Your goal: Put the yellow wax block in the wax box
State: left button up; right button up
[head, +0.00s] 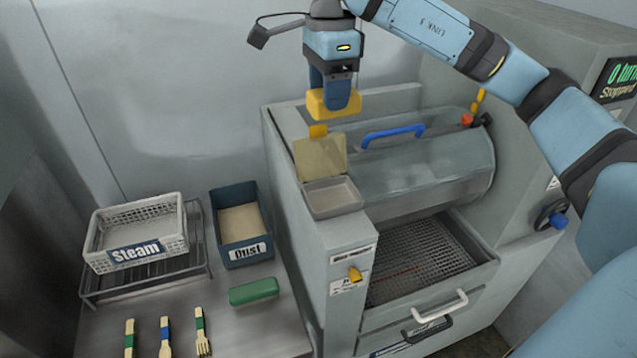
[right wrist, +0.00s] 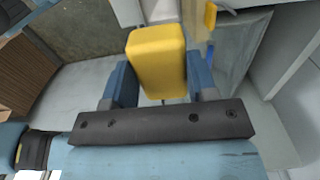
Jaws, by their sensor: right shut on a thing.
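The yellow wax block (head: 333,103) is held in my right gripper (head: 334,92), high above the press. The fingers are shut on it, one on each side, as the right wrist view shows the block (right wrist: 157,62) between the blue fingers (right wrist: 158,84). The wax box (head: 334,196) is a small open tray on the press's left top, with its translucent lid (head: 320,157) tilted up and a yellow tab at the lid's top. The block is above and behind the raised lid in the head view, apart from it. My left gripper is not in view.
The grey press has a drum with a blue handle (head: 393,135) right of the wax box and a mesh tray (head: 425,262) below.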

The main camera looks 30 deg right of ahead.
jog(key=f, duration=1.5)
jog(key=shift+s+p, duration=0.25)
jog(key=shift+p, duration=0.05)
notch_tip(320, 180, down, 4)
jog(key=shift+f+p, duration=0.15)
jog(key=shift+p, duration=0.2)
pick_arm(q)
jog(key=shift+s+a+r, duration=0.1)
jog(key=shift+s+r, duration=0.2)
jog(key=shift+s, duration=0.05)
pick_arm(e)
jog(key=shift+f, duration=0.1)
jog(key=shift+f+b, duration=0.15)
jog(key=shift+b, duration=0.15)
jog(key=o, duration=0.7)
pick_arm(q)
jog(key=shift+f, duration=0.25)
